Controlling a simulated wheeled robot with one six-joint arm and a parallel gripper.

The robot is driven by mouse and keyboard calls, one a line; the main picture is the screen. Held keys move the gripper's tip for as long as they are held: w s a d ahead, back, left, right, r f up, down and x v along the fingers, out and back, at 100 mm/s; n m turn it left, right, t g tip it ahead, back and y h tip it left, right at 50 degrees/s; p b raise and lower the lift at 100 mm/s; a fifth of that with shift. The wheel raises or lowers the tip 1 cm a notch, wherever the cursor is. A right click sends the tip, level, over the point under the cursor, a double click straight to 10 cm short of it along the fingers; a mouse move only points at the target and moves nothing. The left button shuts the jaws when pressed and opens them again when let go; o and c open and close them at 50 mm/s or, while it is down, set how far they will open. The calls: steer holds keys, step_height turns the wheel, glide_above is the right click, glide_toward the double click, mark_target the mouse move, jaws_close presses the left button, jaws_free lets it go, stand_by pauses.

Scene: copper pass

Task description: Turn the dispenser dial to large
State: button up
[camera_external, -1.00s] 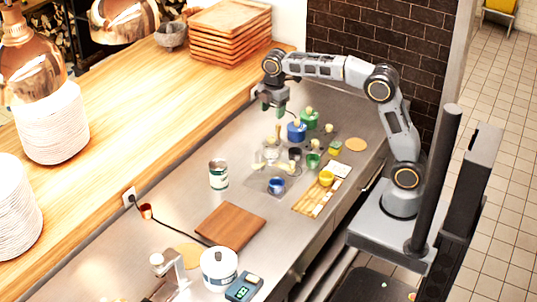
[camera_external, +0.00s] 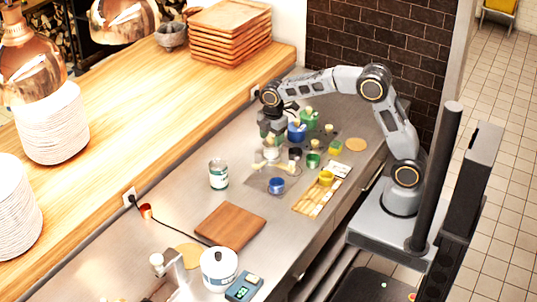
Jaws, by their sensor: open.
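My gripper (camera_external: 271,139) is open and points down over the far part of the steel counter (camera_external: 180,215). It is above or close to a small pale object (camera_external: 270,154) at the left of a group of small coloured pieces. I cannot tell whether it touches anything. The dispenser and its dial are too small to make out for certain among these pieces, and the gripper hides part of that area. No size marking can be read.
A blue pot (camera_external: 296,131), a green cup (camera_external: 313,160), a blue cup (camera_external: 276,186) and a yellow cup (camera_external: 326,177) stand close around. A labelled can (camera_external: 218,174) stands left of them. A wooden board (camera_external: 230,226) and a white pot (camera_external: 219,268) are nearer.

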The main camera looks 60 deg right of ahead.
steer(key=shift+c, duration=0.4)
steer(key=c, duration=0.8)
steer(key=shift+c, duration=0.2)
steer(key=m, duration=0.9)
steer(key=shift+a+m, duration=0.1)
steer(key=shift+m, duration=0.2)
steer(key=m, duration=0.4)
steer(key=shift+m, duration=2.3)
